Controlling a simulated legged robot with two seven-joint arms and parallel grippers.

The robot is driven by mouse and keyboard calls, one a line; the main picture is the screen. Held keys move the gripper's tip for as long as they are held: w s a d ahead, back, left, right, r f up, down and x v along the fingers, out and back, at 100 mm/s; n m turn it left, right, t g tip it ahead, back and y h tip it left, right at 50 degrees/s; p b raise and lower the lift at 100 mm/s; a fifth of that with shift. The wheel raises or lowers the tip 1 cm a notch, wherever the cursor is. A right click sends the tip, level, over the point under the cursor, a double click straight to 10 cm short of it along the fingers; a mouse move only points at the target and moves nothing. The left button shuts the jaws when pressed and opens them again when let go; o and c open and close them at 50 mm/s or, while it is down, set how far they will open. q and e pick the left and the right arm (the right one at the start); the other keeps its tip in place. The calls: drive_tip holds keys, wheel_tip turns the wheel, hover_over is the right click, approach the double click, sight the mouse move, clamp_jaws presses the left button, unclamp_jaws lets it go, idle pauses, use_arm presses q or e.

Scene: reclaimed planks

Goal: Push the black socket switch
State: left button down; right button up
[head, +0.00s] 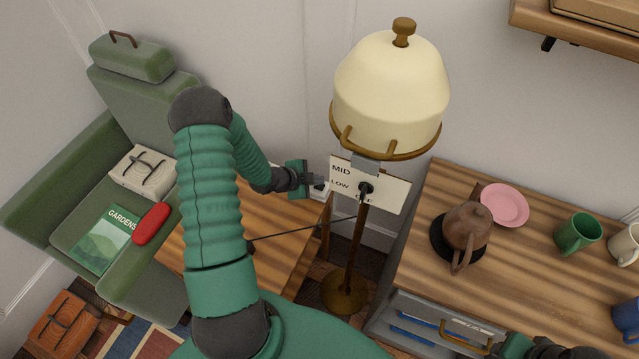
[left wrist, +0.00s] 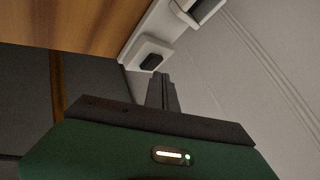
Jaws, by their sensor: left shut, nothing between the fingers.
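The black socket switch (left wrist: 151,61) sits on a white socket plate (left wrist: 140,48) in the left wrist view. My left gripper (left wrist: 160,77) is shut and empty, its fingertips just short of the switch in that picture; I cannot tell whether they touch. The fingers hide most of that plate, and I cannot make out the switch there. Part of my right gripper (head: 540,347) shows at the lower right edge, its fingers unclear.
A floor lamp (head: 390,85) with a MID/LOW/OFF board (head: 392,190) stands right beside the left gripper. A wooden table (head: 275,225) lies below my left arm. A striped cabinet (head: 420,225) at right holds a teapot (head: 467,228), pink plate (head: 505,205) and mugs.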

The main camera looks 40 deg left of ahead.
sight(317, 188)
use_arm(q)
wheel_tip(317, 188, up, 6)
drive_tip(key=p, duration=0.5)
drive_tip(key=shift+f, duration=0.1)
